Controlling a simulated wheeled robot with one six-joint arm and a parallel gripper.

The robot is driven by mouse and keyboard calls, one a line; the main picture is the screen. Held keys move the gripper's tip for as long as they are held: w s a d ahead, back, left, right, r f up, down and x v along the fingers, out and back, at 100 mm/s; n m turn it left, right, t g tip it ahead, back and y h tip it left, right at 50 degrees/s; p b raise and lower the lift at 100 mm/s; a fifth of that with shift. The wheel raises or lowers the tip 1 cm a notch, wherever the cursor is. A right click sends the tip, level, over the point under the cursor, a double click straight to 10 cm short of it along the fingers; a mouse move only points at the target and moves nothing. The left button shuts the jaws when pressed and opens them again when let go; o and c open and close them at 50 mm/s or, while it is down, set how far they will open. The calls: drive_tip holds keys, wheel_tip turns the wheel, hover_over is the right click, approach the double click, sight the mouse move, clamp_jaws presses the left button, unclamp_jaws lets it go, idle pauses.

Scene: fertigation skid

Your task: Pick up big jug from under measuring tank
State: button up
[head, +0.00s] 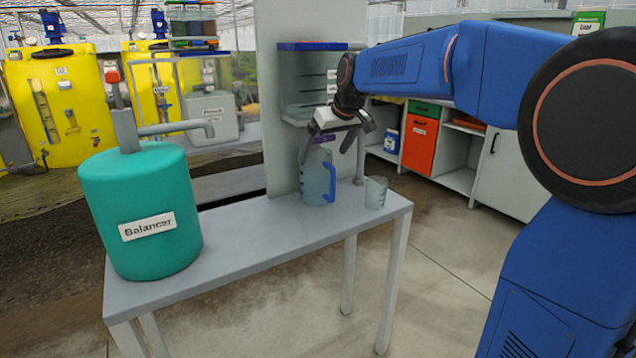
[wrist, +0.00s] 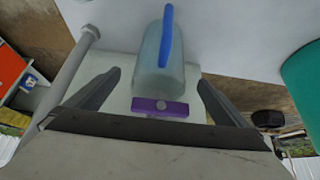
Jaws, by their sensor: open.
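The big jug (head: 317,180) is clear grey with a blue handle on its right. It stands upright on the bench in front of the grey panel. The measuring tank (head: 303,80), a clear box with a blue rim, is on the panel above, partly hidden by my arm. My gripper (head: 324,154) is open and empty, pointing down near the jug's top. In the wrist view the jug (wrist: 158,72) appears between and beyond the spread fingers (wrist: 159,78), with its blue handle at the top. I see no clear contact. A purple bar (wrist: 160,106) shows just before the jug.
A small clear jug (head: 376,193) stands right of the big jug, by a thin grey post. A teal Balancer tank (head: 142,205) fills the bench's left end. The bench (head: 250,238) is bare between. Cabinets and yellow tanks (head: 62,105) stand behind.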

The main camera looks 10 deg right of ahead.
sight(320, 160)
drive_tip(key=shift+x, duration=2.6)
drive_tip(key=shift+s, duration=0.1)
drive_tip(key=c, duration=2.2)
drive_tip(key=shift+r, duration=0.15)
